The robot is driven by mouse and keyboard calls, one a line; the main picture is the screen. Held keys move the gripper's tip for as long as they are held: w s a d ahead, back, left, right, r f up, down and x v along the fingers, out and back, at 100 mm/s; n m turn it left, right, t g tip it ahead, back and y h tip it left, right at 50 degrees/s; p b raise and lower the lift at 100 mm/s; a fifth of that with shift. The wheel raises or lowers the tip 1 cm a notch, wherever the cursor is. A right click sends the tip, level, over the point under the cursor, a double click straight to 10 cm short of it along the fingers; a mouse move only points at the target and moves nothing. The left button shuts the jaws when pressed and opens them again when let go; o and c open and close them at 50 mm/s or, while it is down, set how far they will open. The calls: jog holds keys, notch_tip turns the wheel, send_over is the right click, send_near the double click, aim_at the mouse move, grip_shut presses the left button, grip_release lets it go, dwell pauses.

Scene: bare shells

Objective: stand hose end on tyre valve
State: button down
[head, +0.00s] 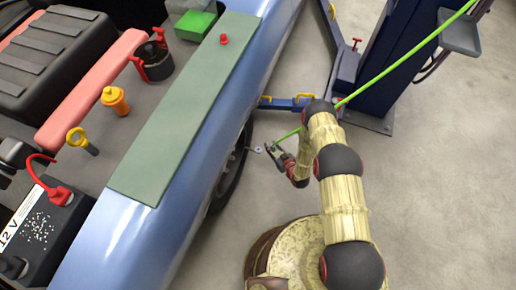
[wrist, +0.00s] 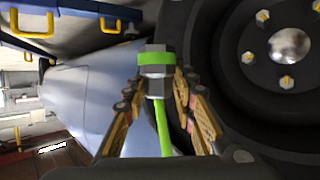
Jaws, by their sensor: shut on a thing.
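My gripper (head: 278,150) is beside the car's front wheel, low next to the blue body. In the wrist view my gripper (wrist: 153,95) is shut on the hose end (wrist: 155,80), a dark grey metal fitting with a green band. The green hose (wrist: 161,128) runs from it toward the bottom of that view. The tyre (head: 232,172) is dark and partly hidden under the fender. In the wrist view the tyre (wrist: 215,100) lies right of the hose end, apart from its tip as far as I can tell. I cannot make out the tyre valve.
A blue lift arm (head: 290,103) with yellow handles lies behind my gripper. Grey floor (head: 450,190) is clear to the right.

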jog(key=w+a+f+b, duration=0.1)
jog(key=w+a+f, duration=0.1)
jog(key=w+a+f+b, duration=0.2)
jog(key=f, duration=0.1)
jog(key=w+a+f+b, duration=0.1)
jog(key=a+f, duration=0.1)
jog(key=a, duration=0.1)
jog(key=shift+w+f, duration=0.2)
jog(key=shift+w, duration=0.2)
jog(key=shift+w+a+f+b, duration=0.1)
jog(key=shift+f+b, duration=0.45)
jog(key=shift+f, duration=0.4)
jog(key=shift+w+a+f+b, duration=0.1)
jog(key=shift+f+b, duration=0.4)
jog(key=shift+f, duration=0.4)
jog(key=shift+f, duration=0.1)
jog(key=c, duration=1.5)
grip_release()
jog(key=shift+o, duration=0.2)
